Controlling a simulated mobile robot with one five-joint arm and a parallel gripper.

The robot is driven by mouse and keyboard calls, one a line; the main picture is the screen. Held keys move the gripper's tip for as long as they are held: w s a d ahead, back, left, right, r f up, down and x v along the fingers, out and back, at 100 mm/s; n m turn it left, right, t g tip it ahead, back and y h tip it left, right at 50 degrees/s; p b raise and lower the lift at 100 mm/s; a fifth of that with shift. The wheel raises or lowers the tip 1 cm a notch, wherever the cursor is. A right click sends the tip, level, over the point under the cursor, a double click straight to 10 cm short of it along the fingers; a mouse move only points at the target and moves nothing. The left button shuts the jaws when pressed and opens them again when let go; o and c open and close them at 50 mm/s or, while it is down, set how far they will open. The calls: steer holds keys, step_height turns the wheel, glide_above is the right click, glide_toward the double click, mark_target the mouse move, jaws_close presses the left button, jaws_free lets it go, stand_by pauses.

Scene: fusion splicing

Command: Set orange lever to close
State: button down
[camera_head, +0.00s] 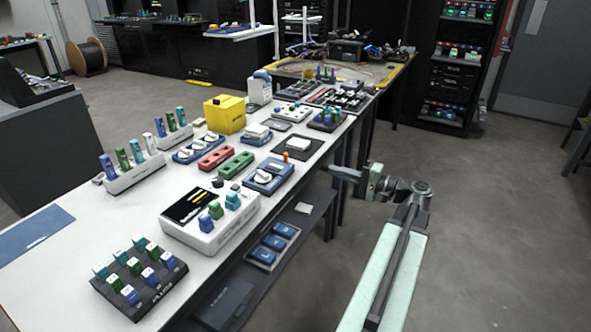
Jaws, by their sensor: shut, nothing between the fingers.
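A small orange lever (286,157) stands at the near edge of a dark square plate that carries a white block (298,144), on the right side of the long white table. It is too small to tell which position it is set to. My gripper (334,173) is to the right of the lever, past the table's right edge, and apart from it. The gripper points left toward the table, its fingers are shut and nothing is in them.
The white table (75,258) holds several devices. A blue device with a white block (265,175) lies just left of the lever. A yellow box (224,115) stands further back. A lower shelf (225,300) holds a tray of blue pieces. The floor on the right is clear.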

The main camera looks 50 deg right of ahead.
mark_target(287, 157)
steer(key=x, duration=1.4)
steer(key=shift+r, duration=0.1)
